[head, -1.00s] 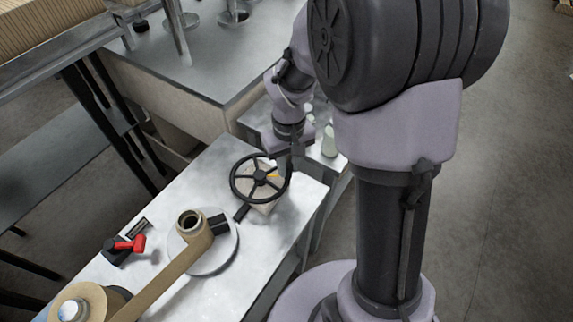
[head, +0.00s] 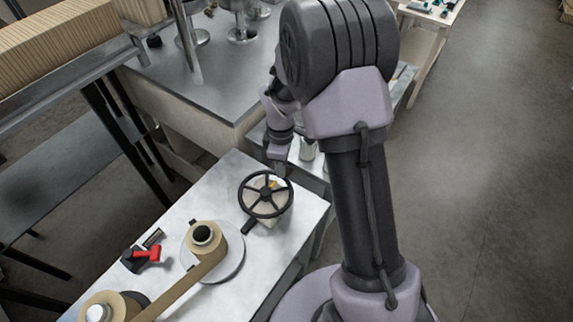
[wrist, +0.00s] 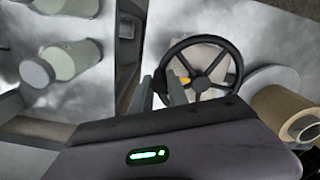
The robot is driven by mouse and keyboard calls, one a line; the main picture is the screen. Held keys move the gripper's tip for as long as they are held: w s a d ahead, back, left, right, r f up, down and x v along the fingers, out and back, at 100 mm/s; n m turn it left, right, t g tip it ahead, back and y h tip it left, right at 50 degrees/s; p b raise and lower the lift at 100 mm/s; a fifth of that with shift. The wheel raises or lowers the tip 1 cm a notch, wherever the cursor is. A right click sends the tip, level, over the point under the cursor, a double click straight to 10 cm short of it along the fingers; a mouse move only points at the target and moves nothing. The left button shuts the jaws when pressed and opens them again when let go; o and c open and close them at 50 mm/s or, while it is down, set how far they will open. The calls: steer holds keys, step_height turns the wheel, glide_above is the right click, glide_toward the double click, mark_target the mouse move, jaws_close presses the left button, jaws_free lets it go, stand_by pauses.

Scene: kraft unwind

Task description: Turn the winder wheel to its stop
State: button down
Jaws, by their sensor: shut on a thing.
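The winder wheel (head: 243,196) is a black, spoked handwheel over a pale block near the far end of the light bench. My gripper (head: 280,168) is at the wheel's far rim in the head view, where its fingertips are small and partly hidden. In the wrist view, my gripper's two grey fingers (wrist: 168,92) are closed on the left part of the wheel's rim. A yellow mark (wrist: 184,80) shows beside the fingers, inside the rim. A brown paper core (head: 204,236) stands on a round pale disc, with a paper strip running to a larger roll (head: 112,305).
A red-handled clamp (head: 146,254) sits left of the disc. A dark bar (head: 250,226) lies on the bench near the wheel. Pale bottles (wrist: 75,60) stand beyond the bench end. A large grey table (head: 215,85) stands behind. Floor at right is open.

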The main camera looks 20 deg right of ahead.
steer(key=w+a+n+p, duration=0.1)
steer(key=w+n+p, duration=0.1)
steer(key=n, duration=0.1)
steer(key=shift+a+r+n, duration=0.15)
steer(key=shift+a+n, duration=0.15)
steer(key=shift+a, duration=0.05)
steer(key=shift+w+a+n+p, duration=0.25)
steer(key=shift+a+n+p, duration=0.25)
steer(key=shift+n, duration=0.4)
steer(key=a+n+p, duration=0.1)
steer(key=n, duration=0.1)
steer(key=w+a+n+p, duration=0.1)
steer(key=n, duration=0.1)
steer(key=shift+a+n, duration=0.3)
steer(key=shift+a, duration=0.05)
steer(key=shift+a+n+p, duration=0.35)
steer(key=shift+a+n, duration=0.35)
steer(key=shift+n, duration=0.4)
steer(key=shift+s+a+n+p, duration=0.15)
steer(key=shift+a+n+p, duration=0.2)
steer(key=shift+a+n, duration=0.65)
steer(key=shift+d+n, duration=0.2)
steer(key=shift+n, duration=0.1)
steer(key=c, duration=1.3)
jaws_free()
